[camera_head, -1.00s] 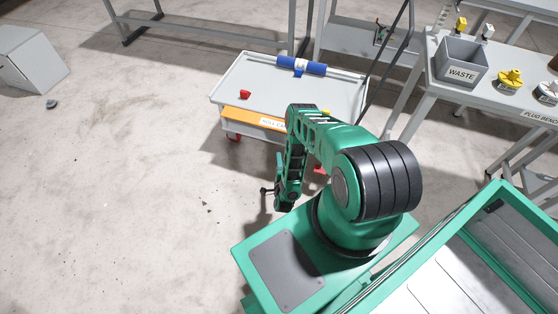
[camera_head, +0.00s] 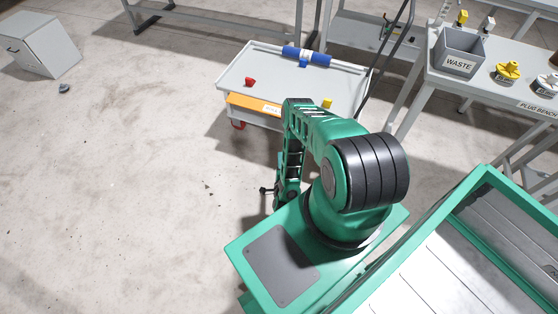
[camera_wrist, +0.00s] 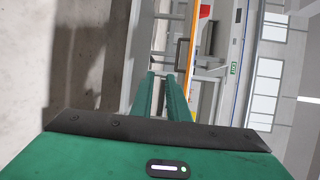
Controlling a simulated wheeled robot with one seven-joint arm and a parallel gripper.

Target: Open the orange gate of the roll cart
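The roll cart (camera_head: 240,75) stands ahead of me in the head view. Its orange gate (camera_head: 252,106) runs along the near side, upright and closed against the cart as far as I can see; my arm hides its right part. In the wrist view the gate appears as a thin upright orange strip (camera_wrist: 193,45), beyond and to the right of my fingers. My gripper (camera_wrist: 161,76) shows two green fingers with a narrow gap between them. It is empty and apart from the gate. In the head view the fingers cannot be made out behind my arm.
A blue roll (camera_head: 307,56) lies at the back of the cart top, with a red piece (camera_head: 250,82) and a yellow piece (camera_head: 327,104) near the front. A plug bench (camera_head: 440,80) with a waste bin (camera_head: 459,64) stands right.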

